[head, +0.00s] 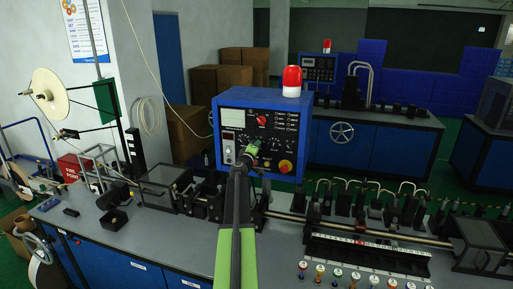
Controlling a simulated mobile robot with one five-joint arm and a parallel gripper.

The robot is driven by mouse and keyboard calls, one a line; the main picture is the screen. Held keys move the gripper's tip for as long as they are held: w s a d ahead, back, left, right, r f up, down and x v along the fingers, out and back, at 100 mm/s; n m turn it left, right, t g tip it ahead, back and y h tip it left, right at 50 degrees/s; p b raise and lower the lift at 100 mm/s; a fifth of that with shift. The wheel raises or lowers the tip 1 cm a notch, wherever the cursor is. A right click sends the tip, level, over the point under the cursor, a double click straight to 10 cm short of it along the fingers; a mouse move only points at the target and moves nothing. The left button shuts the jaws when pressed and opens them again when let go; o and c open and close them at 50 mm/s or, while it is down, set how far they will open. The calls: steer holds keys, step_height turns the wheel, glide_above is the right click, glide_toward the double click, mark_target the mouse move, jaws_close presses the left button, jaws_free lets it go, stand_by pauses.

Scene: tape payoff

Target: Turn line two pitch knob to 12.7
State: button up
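A blue control box (295,115) with a black front panel stands on the near bench. Its panel carries a pale screen (232,117), a red knob (262,120), a small red-lit display (228,137), a row of small dark knobs and a red button on yellow (285,167). The labels are too small to read, so I cannot tell which knob is the line two pitch knob.
A red and white beacon (292,81) tops the box. A rail with a ruled scale (365,243) and several coloured-handled tools (337,274) lie at right on the bench. A tape reel (48,98) stands at left. A second blue machine (375,140) is behind.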

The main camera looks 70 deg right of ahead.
steer(key=o, duration=0.3)
steer(key=a, duration=1.1)
steer(key=s+a, duration=0.1)
steer(key=a, duration=0.5)
steer(key=shift+a, duration=0.2)
